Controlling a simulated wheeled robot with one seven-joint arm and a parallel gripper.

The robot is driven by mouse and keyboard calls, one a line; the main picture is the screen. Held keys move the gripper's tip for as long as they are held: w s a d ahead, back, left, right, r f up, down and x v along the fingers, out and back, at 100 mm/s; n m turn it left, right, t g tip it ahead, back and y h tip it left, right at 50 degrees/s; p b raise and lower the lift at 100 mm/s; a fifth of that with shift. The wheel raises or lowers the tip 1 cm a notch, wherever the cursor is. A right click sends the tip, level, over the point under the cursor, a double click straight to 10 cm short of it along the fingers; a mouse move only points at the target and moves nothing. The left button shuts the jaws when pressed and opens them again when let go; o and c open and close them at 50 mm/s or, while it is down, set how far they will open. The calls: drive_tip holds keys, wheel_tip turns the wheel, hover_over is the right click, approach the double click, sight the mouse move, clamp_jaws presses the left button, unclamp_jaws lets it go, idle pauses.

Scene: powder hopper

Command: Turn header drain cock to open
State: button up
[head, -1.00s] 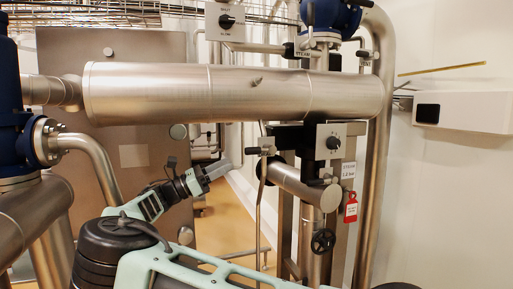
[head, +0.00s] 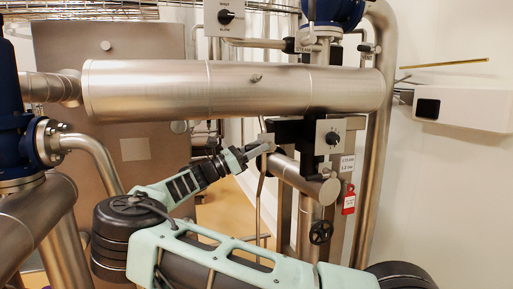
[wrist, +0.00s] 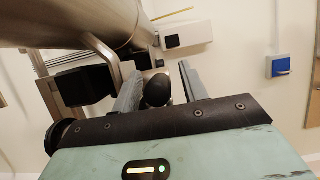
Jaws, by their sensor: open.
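My gripper (head: 264,146) is in front of the small drain cock on the thin vertical pipe, left of the short lower steel pipe, in the head view. The gripper covers most of the cock there, so its lever position is hidden. In the wrist view my gripper (wrist: 158,78) is open, with one grey finger on each side of a dark rounded knob (wrist: 157,92), which appears to be the cock's handle. The knob sits between the fingers, and I cannot tell whether either finger touches it.
The large horizontal steel header (head: 240,90) runs just above my gripper. A selector box (head: 331,137), a black handwheel (head: 320,232) and a red tag (head: 348,204) are to the right. A blue wall box (wrist: 282,67) is far right in the wrist view.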

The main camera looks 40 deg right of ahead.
clamp_jaws()
drive_tip(key=shift+r, duration=0.1)
drive_tip(key=r+t+y+p, duration=0.1)
drive_tip(key=y+p, duration=0.1)
drive_tip(key=shift+r+p, duration=0.2)
drive_tip(key=shift+p, duration=0.2)
drive_tip(key=y+p, duration=0.1)
drive_tip(key=r+t+y+p, duration=0.1)
drive_tip(key=p, duration=0.1)
drive_tip(key=shift+s+d+r+y, duration=0.1)
drive_tip(key=shift+d+y, duration=0.1)
drive_tip(key=shift+y, duration=0.1)
drive_tip(key=y+p, duration=0.1)
drive_tip(key=r+t+y+p, duration=0.1)
drive_tip(key=p, duration=0.1)
drive_tip(key=shift+s+d+t+y+p, duration=0.15)
drive_tip(key=shift+d+t+y+p, duration=0.15)
drive_tip(key=shift+d+y, duration=0.1)
drive_tip(key=shift+s+d+t+y+p, duration=0.2)
drive_tip(key=shift+t+y+p, duration=0.3)
drive_tip(key=shift+y+p, duration=0.4)
